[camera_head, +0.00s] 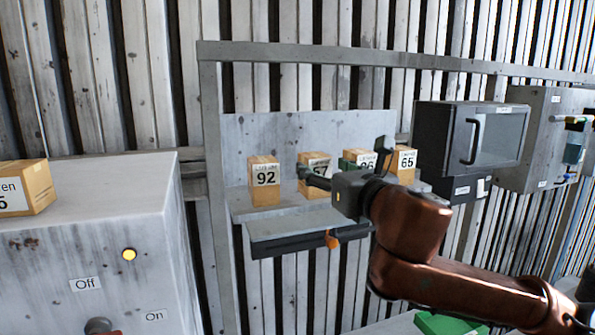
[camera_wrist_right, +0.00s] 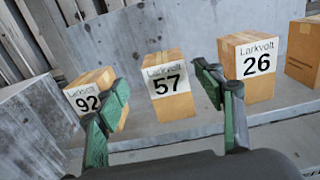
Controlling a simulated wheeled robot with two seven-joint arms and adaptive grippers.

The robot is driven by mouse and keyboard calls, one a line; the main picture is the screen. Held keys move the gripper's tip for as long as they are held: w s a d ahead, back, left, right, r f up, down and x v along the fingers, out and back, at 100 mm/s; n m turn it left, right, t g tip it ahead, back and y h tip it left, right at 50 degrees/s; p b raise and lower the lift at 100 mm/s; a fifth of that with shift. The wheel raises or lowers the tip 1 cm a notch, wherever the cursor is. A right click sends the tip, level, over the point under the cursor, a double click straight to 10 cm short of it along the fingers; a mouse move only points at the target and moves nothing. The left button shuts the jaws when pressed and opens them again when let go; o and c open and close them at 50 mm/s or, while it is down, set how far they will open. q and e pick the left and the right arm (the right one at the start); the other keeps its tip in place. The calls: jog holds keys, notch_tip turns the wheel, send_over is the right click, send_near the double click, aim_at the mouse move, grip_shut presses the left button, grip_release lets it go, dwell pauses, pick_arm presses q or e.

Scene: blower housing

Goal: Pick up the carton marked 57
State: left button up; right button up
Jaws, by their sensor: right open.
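The carton marked 57 (camera_wrist_right: 170,88) is a small brown box with a white label, standing upright on a grey shelf. In the head view the carton marked 57 (camera_head: 318,160) is partly hidden by my right gripper (camera_head: 328,168). In the right wrist view the right gripper (camera_wrist_right: 163,84) is open, its green fingers apart, one to each side of this carton in the picture. Its jaws hold nothing. I cannot tell how far the fingertips are from the carton. My left gripper is not in view.
Carton 92 (camera_head: 264,178) stands to the left of carton 57, and carton 26 (camera_wrist_right: 247,68) to its right. Carton 65 (camera_head: 406,161) is farther right. A dark oven-like box (camera_head: 470,145) hangs beyond. A grey cabinet (camera_head: 90,240) stands at left, bearing another carton (camera_head: 25,188).

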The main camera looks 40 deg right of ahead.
aim_at(315, 154)
jog(key=shift+d+r, duration=0.2)
jog(key=shift+r, duration=0.1)
jog(key=x, duration=0.4)
jog(key=p+x, duration=0.1)
jog(key=x, duration=0.1)
jog(key=shift+w+d+f, duration=0.25)
jog(key=shift+w+f, duration=0.05)
jog(key=shift+w, duration=0.05)
jog(key=shift+s, duration=0.15)
jog(key=c, duration=1.4)
jog(key=shift+r, duration=0.1)
